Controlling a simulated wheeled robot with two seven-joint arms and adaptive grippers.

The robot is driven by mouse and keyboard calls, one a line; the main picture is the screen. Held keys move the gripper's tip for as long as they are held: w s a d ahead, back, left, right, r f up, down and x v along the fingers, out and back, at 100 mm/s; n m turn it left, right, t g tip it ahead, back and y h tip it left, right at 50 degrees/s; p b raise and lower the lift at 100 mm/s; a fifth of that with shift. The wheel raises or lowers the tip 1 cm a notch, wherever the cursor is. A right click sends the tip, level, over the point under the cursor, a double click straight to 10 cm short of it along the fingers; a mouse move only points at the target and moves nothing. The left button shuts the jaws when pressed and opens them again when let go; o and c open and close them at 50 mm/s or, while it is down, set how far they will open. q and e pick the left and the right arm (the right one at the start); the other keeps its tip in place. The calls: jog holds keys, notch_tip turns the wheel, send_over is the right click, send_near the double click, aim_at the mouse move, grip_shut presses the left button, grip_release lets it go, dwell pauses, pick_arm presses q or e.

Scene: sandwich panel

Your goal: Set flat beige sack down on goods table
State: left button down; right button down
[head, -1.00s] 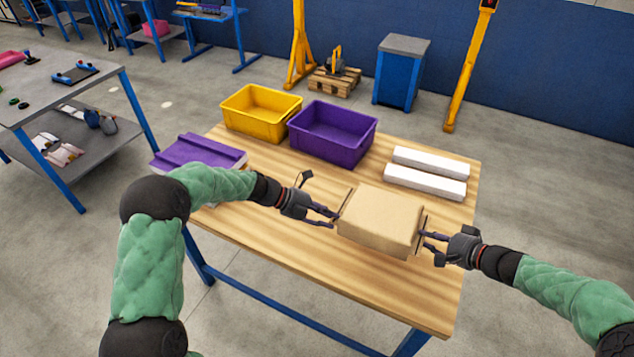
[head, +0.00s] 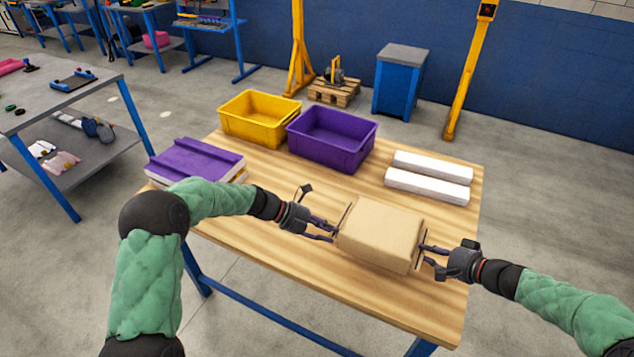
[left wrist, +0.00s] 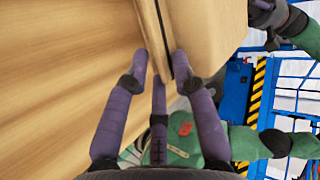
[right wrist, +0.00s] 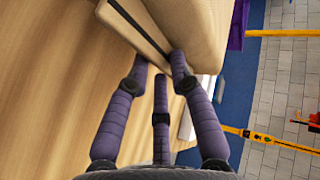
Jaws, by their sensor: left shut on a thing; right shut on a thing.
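The flat beige sack (head: 380,235) is a boxy tan pack with a thin dark-edged strip at each end. It hangs level between my two grippers over the front right part of the wooden goods table (head: 290,265). My left gripper (head: 335,231) is shut on the sack's left end, and my right gripper (head: 423,254) is shut on its right end. The sack also shows in the left wrist view (left wrist: 210,30) and the right wrist view (right wrist: 185,25), with the fingers at its edge. Its underside is hidden, so I cannot tell whether it touches the tabletop.
Behind the sack lie two white bars (head: 428,185). A purple bin (head: 332,150) and a yellow bin (head: 258,125) stand at the table's back edge. A purple-topped stack (head: 195,160) lies at the left end. Bare wood surrounds the sack at the front.

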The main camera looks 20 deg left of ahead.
pick_arm(q)
jog(key=shift+s+d+f, duration=0.15)
jog(key=shift+d+f, duration=0.05)
jog(key=shift+d, duration=0.1)
pick_arm(e)
jog(key=shift+s+a+f, duration=0.15)
jog(key=shift+a, duration=0.2)
